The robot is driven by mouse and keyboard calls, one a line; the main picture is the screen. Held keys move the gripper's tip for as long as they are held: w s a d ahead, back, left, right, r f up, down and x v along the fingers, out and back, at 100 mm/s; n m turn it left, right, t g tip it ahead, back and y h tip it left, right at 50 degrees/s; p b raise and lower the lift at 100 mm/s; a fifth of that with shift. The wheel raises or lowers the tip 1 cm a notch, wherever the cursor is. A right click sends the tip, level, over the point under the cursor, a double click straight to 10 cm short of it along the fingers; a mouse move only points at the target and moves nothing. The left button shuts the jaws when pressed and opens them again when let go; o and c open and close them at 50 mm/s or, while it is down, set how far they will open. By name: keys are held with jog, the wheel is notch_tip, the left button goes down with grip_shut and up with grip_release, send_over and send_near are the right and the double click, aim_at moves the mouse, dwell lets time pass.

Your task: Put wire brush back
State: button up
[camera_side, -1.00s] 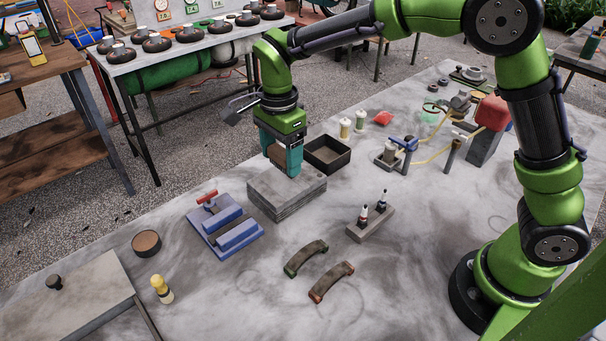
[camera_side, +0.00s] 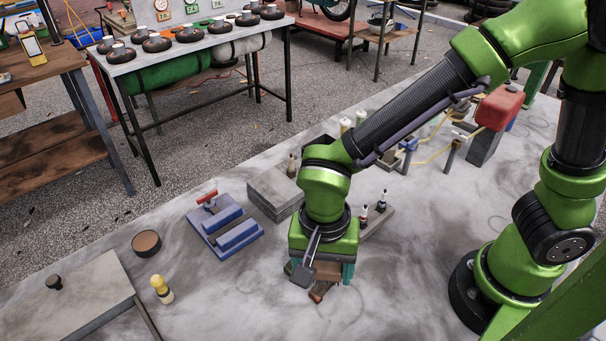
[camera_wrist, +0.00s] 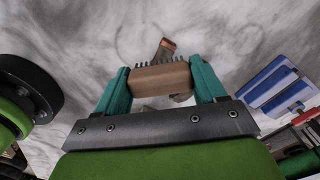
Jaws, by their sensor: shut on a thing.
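The wire brush (camera_wrist: 160,78), a brown block with a row of dark bristles along its far edge, is clamped between the two teal fingers of my gripper (camera_wrist: 162,82). In the side view my gripper (camera_side: 320,270) is low over the near part of the table, with the brush's brown body (camera_side: 327,268) between its fingers. Two curved pieces lie beneath it. The red-ended piece (camera_side: 319,292) pokes out below the gripper, and one end shows beyond the brush in the wrist view (camera_wrist: 166,47). The green-ended piece is mostly hidden. I cannot tell whether the brush touches either.
A blue vise-like fixture (camera_side: 226,228) and a grey slab stack (camera_side: 275,195) stand left of my gripper. A small block with two dark-tipped bottles (camera_side: 380,205) is close on its right. A yellow-topped bottle (camera_side: 161,289) and a round brown dish (camera_side: 146,243) are farther left.

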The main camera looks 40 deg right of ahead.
jog(key=shift+s+d+f+n, duration=0.2)
jog(key=shift+s+f, duration=0.1)
jog(key=shift+s, duration=0.15)
jog(key=shift+s+d+f+n, duration=0.1)
jog(key=shift+s+f+n, duration=0.15)
jog(key=shift+s, duration=0.2)
jog(key=shift+s+d+f, duration=0.15)
jog(key=shift+d+f, duration=0.05)
jog(key=shift+f, duration=0.1)
send_over(242, 300)
jog(key=shift+s+f, duration=0.1)
jog(key=shift+f, duration=2.45)
jog(key=shift+f, duration=0.1)
jog(key=o, duration=1)
